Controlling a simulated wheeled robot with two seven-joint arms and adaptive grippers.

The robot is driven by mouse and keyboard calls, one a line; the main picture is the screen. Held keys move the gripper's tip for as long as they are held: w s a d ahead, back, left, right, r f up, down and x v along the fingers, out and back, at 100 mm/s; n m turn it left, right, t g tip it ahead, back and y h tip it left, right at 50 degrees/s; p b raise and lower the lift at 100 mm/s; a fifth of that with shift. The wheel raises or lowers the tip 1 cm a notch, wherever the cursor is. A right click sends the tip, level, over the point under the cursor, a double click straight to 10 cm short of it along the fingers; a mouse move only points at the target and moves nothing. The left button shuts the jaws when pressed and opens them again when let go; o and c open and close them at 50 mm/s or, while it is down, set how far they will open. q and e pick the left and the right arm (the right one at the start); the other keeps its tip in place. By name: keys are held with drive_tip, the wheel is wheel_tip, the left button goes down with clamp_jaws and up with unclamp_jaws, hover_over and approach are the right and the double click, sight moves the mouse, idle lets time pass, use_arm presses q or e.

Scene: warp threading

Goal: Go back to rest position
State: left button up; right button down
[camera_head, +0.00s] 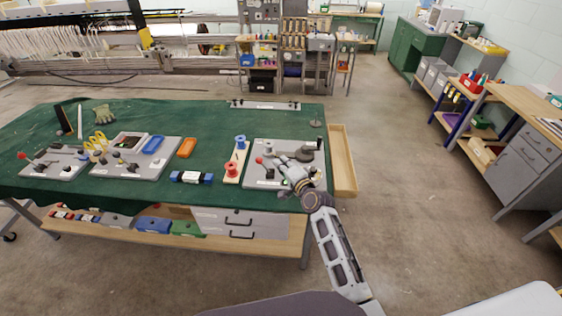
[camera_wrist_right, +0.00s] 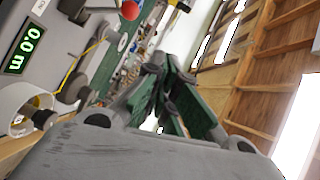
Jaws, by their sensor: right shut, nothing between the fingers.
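My right gripper (camera_head: 284,164) reaches over the grey winding board (camera_head: 258,182) at the right end of the green-covered table. Its jaws are shut and empty. In the right wrist view its closed fingers (camera_wrist_right: 165,82) show, with nothing between them. The board carries a red knob (camera_head: 259,160), a grey round part (camera_head: 269,147) and a dark disc (camera_head: 305,153). In the right wrist view I see a display (camera_wrist_right: 22,50) reading 0.0 m, a red ball knob (camera_wrist_right: 129,9) and a white roll (camera_wrist_right: 22,108). My left gripper is not in view.
A wooden strip holds a red spool (camera_head: 231,169) and a blue spool (camera_head: 240,142), left of the board. A wooden tray (camera_head: 343,160) lies along the table's right edge. Two more grey boards (camera_head: 133,168) (camera_head: 50,163) stand further left. The floor (camera_head: 410,190) to the right is clear.

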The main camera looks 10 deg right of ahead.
drive_tip(key=shift+s, duration=0.1)
drive_tip(key=s+d+f+n+g, duration=0.1)
drive_tip(key=s+f+n+g, duration=0.3)
drive_tip(key=s, duration=0.4)
drive_tip(key=s+d+f+n+g, duration=0.1)
drive_tip(key=s+f+n+g, duration=0.2)
drive_tip(key=s+n, duration=0.35)
drive_tip(key=s+d+n+g+h, duration=0.2)
drive_tip(key=s+d+g, duration=0.15)
drive_tip(key=s, duration=0.65)
drive_tip(key=s+d+n+g+h, duration=0.2)
drive_tip(key=s+d+h, duration=0.15)
drive_tip(key=s, duration=0.65)
wheel_tip(320, 180, down, 35)
drive_tip(key=s+g, duration=0.1)
drive_tip(key=s, duration=0.2)
drive_tip(key=s+d+f, duration=0.2)
drive_tip(key=s+f, duration=0.8)
drive_tip(key=s, duration=0.1)
drive_tip(key=s+d+f+g+b, duration=0.1)
drive_tip(key=s+d+f, duration=0.1)
drive_tip(key=s+f, duration=0.7)
drive_tip(key=shift+s+d+f+y, duration=0.15)
drive_tip(key=shift+s+f+y, duration=0.2)
drive_tip(key=shift+s, duration=0.55)
